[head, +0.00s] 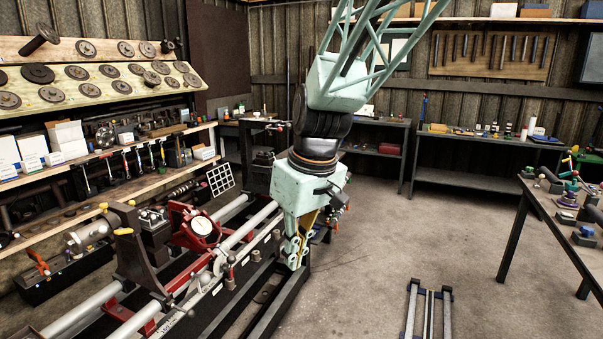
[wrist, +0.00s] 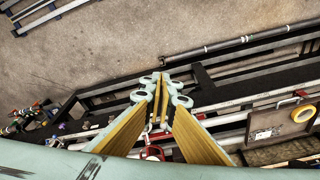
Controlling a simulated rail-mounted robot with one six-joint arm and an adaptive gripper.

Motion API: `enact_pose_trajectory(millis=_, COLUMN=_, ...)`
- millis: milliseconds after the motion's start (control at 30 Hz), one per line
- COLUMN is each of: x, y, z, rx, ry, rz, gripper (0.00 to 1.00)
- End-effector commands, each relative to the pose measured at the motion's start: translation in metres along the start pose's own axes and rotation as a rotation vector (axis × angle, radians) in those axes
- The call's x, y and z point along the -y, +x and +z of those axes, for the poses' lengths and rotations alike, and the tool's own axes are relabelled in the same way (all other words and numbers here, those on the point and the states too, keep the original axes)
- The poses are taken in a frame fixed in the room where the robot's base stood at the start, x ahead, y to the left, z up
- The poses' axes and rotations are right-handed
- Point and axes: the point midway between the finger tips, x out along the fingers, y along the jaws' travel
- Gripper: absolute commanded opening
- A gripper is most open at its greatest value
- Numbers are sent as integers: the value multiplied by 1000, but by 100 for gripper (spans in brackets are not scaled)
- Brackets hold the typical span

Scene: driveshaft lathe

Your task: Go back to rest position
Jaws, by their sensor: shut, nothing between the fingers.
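My gripper (head: 296,254) hangs from my arm in the middle of the head view, pointing down beside the lathe bench (head: 262,327) at its right end. In the wrist view my gripper (wrist: 165,78) has its two yellow-sided fingers together at the tips, with nothing between them. Part of the bench's black frame (wrist: 205,88) lies below the fingertips in that view. In the head view the finger ends are small and partly merge with the bench behind them.
Shelves with tools (head: 110,150) line the left wall. A worktable (head: 562,225) stands at right. A low rail frame (head: 428,310) lies on the floor. Open floor (head: 400,235) lies between.

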Motion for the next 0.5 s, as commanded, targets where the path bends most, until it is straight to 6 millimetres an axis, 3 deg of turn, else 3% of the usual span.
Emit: enact_pose_trajectory(millis=500, x=-9, y=-71, z=79, rx=-29, ry=151, rz=47, gripper=0)
